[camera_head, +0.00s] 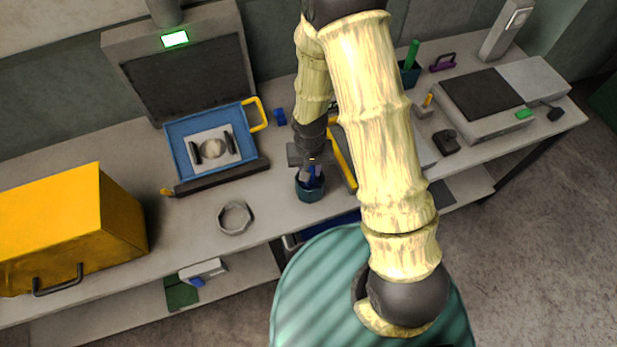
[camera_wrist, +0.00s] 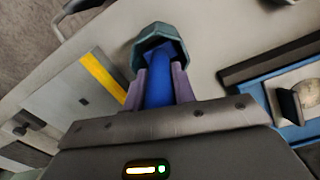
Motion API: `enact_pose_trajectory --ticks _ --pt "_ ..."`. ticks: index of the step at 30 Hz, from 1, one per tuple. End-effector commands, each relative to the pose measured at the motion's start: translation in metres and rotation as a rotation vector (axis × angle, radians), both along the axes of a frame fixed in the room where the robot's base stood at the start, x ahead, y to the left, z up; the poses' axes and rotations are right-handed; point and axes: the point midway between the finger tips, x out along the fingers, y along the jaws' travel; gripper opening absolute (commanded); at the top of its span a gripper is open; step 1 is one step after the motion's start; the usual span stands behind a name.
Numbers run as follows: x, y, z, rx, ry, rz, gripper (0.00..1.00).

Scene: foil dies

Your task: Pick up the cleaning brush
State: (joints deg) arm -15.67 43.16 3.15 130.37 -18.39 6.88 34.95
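The cleaning brush shows as a blue handle (camera_wrist: 158,88) standing in a small teal cup (camera_head: 310,190) near the bench's front edge. The cup also shows in the wrist view (camera_wrist: 166,38), with the handle reaching into its mouth. My gripper (camera_head: 311,172) is over the cup, pointing down. In the wrist view its two purple fingers (camera_wrist: 160,84) lie on either side of the blue handle, with no clear gap seen. The brush's lower end is hidden inside the cup.
A blue tray (camera_head: 177,137) with a yellow handle stands left of the cup. A yellow-edged grey panel (camera_head: 342,155) is just right of my gripper. A scale-like device (camera_head: 486,105) stands far right.

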Motion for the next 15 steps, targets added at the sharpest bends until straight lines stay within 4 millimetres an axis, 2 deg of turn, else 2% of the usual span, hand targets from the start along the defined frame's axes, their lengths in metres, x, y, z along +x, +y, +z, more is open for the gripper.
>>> enact_pose_trajectory --ticks 10,15 --pt "0.0008 -0.0016 0.0008 0.001 -0.001 -0.005 0.03" --pt "0.0024 -0.0052 0.0088 0.001 -0.003 -0.014 0.03"
